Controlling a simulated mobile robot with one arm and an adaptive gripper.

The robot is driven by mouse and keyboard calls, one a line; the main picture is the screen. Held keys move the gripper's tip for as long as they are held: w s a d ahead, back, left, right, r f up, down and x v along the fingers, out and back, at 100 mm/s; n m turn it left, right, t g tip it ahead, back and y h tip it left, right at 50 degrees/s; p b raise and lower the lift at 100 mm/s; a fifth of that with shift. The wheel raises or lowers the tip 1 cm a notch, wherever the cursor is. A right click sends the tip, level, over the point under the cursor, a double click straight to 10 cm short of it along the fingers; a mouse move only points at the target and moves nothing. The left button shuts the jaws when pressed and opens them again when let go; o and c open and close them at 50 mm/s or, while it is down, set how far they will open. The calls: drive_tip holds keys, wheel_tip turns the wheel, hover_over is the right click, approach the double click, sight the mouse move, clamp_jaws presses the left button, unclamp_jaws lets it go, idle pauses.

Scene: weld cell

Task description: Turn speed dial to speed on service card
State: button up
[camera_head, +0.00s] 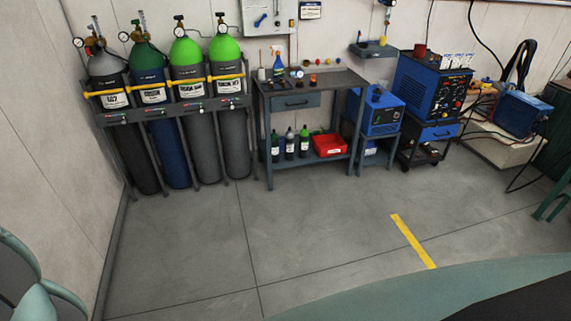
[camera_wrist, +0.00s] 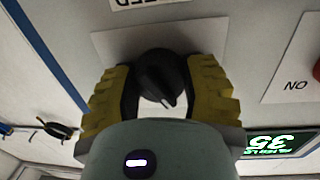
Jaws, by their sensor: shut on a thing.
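In the wrist view, a black speed dial (camera_wrist: 158,70) with a pale pointer line sits on a light panel. My gripper (camera_wrist: 160,82) has its two yellow ribbed finger pads on either side of the dial and is shut on it. The pointer line faces the lower part of the picture. A label (camera_wrist: 136,3) above the dial is upside down and cut off by the top edge. A green-lit display (camera_wrist: 278,143) at lower right shows upside-down digits that I cannot read surely. I cannot pick out the service card. The head view does not show my gripper.
A plate with ON lettering (camera_wrist: 296,85) and a red button (camera_wrist: 317,70) sit right of the dial. In the head view, gas cylinders (camera_head: 188,75), a bench (camera_head: 310,82) and blue welding machines (camera_head: 430,85) line the wall. The floor (camera_head: 300,220) is mostly clear.

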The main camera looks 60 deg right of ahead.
drive_tip(key=m+b, duration=0.1)
drive_tip(key=b, duration=0.1)
drive_tip(key=m+b, duration=0.2)
drive_tip(key=shift+f+m+g, duration=0.3)
drive_tip(key=shift+f, duration=0.05)
drive_tip(key=m+b, duration=0.3)
drive_tip(key=shift+r, duration=0.2)
drive_tip(key=m+b, duration=0.1)
drive_tip(key=m, duration=0.2)
drive_tip(key=shift+r+m, duration=0.1)
drive_tip(key=shift+m, duration=0.3)
drive_tip(key=shift+r+m+g+b, duration=0.1)
drive_tip(key=shift+m+g+b, duration=0.4)
drive_tip(key=shift+m, duration=1.1)
drive_tip(key=o, duration=1.2)
drive_tip(key=shift+o, duration=0.2)
